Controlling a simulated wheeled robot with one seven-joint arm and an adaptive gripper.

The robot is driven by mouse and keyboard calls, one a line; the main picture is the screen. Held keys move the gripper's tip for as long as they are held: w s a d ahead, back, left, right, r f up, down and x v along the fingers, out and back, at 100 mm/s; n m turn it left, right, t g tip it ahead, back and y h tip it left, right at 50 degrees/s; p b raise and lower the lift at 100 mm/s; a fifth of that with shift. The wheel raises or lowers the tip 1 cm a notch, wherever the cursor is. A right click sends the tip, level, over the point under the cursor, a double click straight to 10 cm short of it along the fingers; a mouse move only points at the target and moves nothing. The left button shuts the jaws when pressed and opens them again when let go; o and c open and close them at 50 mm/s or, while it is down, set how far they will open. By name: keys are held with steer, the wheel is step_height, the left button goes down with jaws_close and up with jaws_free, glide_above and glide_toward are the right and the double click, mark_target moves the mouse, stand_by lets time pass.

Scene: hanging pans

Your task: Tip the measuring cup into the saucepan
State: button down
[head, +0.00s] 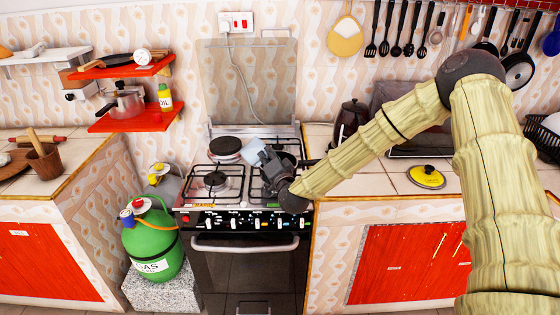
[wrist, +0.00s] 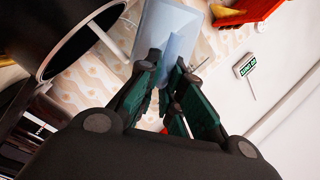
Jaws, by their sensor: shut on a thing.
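The measuring cup (head: 253,151) is pale blue and looks tilted in the head view, held above the stove. My gripper (head: 266,160) is shut on it. In the wrist view, the fingers of my gripper (wrist: 166,80) close on the cup's pale blue part (wrist: 172,32). The saucepan (head: 287,160) seems to be the dark pan on the right side of the stove, largely hidden behind my gripper. A dark round pan (wrist: 72,35) with a handle shows at the left of the wrist view. The cup's inside cannot be seen.
A dark kettle (head: 351,118) and a yellow-black lid (head: 427,176) are on the right counter. A green gas cylinder (head: 152,240) stands left.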

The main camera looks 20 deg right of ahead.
steer(key=shift+d+f+m+b, duration=0.3)
steer(key=shift+f+m, duration=0.25)
steer(key=shift+m, duration=0.25)
stand_by(0.4)
steer(key=shift+d+r+m, duration=0.2)
steer(key=shift+m, duration=0.7)
stand_by(0.4)
steer(key=shift+w+d+r+m+b, duration=0.1)
steer(key=shift+d+m+b, duration=0.8)
steer(key=shift+d, duration=0.15)
steer(key=shift+d+m+b, duration=0.35)
steer(key=shift+m+b, duration=0.65)
steer(key=shift+b, duration=0.25)
